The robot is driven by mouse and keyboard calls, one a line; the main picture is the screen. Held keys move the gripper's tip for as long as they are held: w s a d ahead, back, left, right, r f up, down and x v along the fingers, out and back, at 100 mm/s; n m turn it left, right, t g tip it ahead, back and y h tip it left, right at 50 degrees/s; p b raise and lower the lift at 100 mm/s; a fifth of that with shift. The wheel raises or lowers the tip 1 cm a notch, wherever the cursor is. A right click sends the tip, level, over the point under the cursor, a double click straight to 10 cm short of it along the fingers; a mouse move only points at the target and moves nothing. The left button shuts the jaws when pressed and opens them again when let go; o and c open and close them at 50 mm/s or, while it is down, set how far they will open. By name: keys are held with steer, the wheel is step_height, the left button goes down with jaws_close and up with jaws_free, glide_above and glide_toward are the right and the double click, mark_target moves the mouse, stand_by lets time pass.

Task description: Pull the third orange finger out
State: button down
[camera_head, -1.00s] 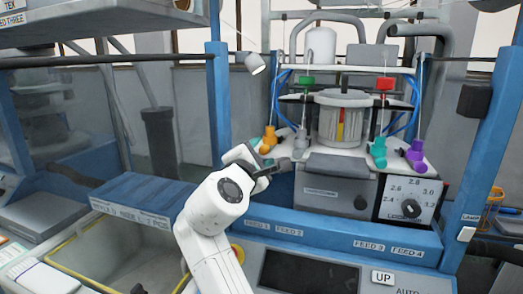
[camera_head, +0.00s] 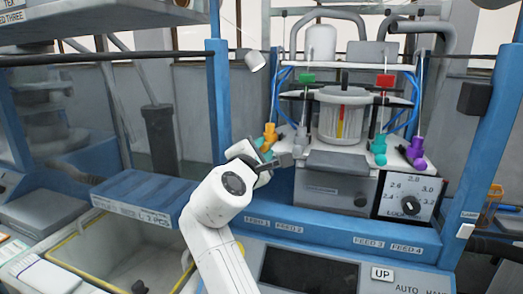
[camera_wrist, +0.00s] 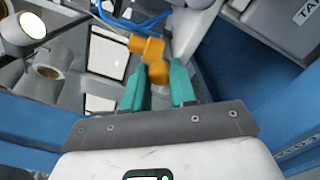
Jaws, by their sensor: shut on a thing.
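An orange finger (camera_head: 270,133) stands at the far left of the machine's row, above the FEED 1 label. Left to right after it come a grey finger (camera_head: 301,136), a teal finger (camera_head: 378,148) and a purple finger (camera_head: 416,152). Orange shows only at the first position, not the third. My gripper (camera_head: 267,157) reaches the left end of the row. In the wrist view the orange finger (camera_wrist: 150,48) has its lower end between my two teal fingertips (camera_wrist: 160,76), which are shut on it. The exact contact is partly hidden.
A glass-like cylinder (camera_head: 342,118) and a grey block stand mid-row. Blue tubes and thin rods rise close behind the fingers. A dial (camera_head: 410,204) is at the right. Blue uprights (camera_head: 219,100) flank the machine. An open bin (camera_head: 120,250) lies at lower left.

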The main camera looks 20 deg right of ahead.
stand_by(0.3)
steer(key=p+v, duration=0.1)
steer(key=v, duration=0.2)
steer(key=shift+s+p, duration=0.1)
steer(key=shift+p, duration=0.25)
steer(key=shift+f, duration=0.1)
steer(key=c, duration=0.9)
jaws_free()
steer(key=shift+a, duration=0.1)
steer(key=b+v, duration=0.2)
steer(key=v, duration=0.9)
